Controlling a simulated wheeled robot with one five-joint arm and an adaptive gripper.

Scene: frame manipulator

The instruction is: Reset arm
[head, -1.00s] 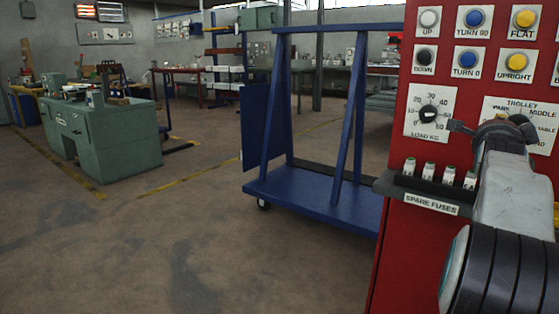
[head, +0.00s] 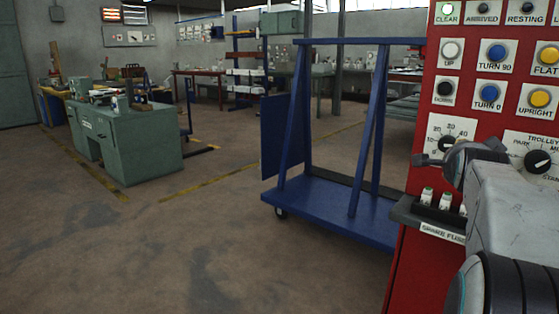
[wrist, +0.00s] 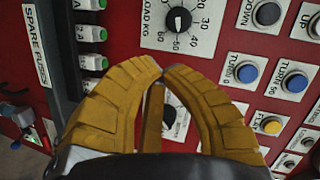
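My gripper shows in the wrist view (wrist: 158,75) as two yellow ribbed fingers with their tips together. Nothing shows between the tips. The fingers are in front of the red control panel (wrist: 220,30), over a black knob (wrist: 172,98) that they partly hide. I cannot tell whether they touch it. The load knob (wrist: 179,19) is just beyond the tips. In the head view my arm (head: 515,205) reaches toward the red panel (head: 400,275) at the right, and the fingers are not clearly seen.
A spare fuse shelf (head: 425,213) juts from the panel's left side. A blue trolley frame (head: 325,215) stands left of the panel. A green workbench (head: 130,140) stands at the left. The floor (head: 190,245) between is clear.

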